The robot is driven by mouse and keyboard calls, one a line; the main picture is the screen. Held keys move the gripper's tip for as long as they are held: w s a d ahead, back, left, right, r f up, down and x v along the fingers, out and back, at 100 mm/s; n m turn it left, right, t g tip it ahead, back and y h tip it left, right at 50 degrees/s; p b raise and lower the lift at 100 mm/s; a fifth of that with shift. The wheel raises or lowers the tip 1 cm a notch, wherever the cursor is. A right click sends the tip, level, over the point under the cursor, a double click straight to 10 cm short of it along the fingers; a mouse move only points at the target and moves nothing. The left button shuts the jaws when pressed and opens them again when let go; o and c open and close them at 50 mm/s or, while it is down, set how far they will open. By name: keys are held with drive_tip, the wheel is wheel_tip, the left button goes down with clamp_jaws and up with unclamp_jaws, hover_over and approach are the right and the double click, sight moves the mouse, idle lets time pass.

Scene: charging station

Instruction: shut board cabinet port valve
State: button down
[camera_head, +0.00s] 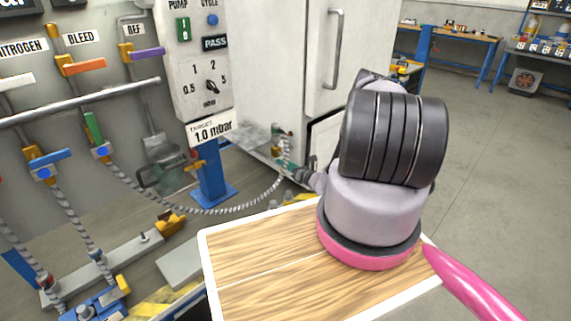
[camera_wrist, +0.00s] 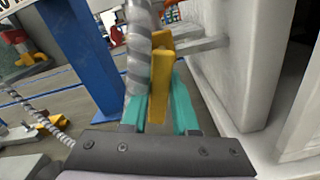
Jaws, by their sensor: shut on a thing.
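A yellow valve handle (camera_wrist: 161,76) stands upright between the teal fingers of my gripper (camera_wrist: 160,97) in the wrist view. The fingers are shut on it. Behind it, a grey fitting (camera_wrist: 199,44) joins it to the side of the white cabinet (camera_wrist: 224,60). A striped grey hose (camera_wrist: 138,45) hangs just left of the handle and covers part of the left finger. In the head view the cabinet (camera_head: 275,60) stands at the centre, and the hose (camera_head: 235,209) runs up to its lower side. My arm hides part of the cabinet, and the valve is too small there to read.
A wooden board (camera_head: 265,248) with a white rim lies under my arm. A blue post (camera_head: 210,185) stands left of the valve, close by in the wrist view (camera_wrist: 82,60). A panel with several coloured levers (camera_head: 80,66) fills the left. Open floor (camera_head: 490,160) lies right.

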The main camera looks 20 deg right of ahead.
drive_tip(key=m, duration=0.4)
drive_tip(key=a+m, duration=0.1)
drive_tip(key=m, duration=0.1)
drive_tip(key=shift+s+r, duration=0.25)
drive_tip(key=shift+r, duration=0.15)
drive_tip(key=m, duration=0.4)
drive_tip(key=shift+a+r, duration=0.15)
drive_tip(key=shift+r, duration=0.2)
drive_tip(key=shift+s+r+m, duration=0.1)
drive_tip(key=shift+r+m, duration=0.15)
drive_tip(key=shift+m, duration=0.7)
drive_tip(key=shift+r+m, duration=0.2)
drive_tip(key=shift+m, duration=0.75)
drive_tip(key=c, duration=0.7)
unclamp_jaws()
drive_tip(key=shift+a, duration=0.1)
drive_tip(key=v, duration=1)
drive_tip(key=shift+s, duration=0.35)
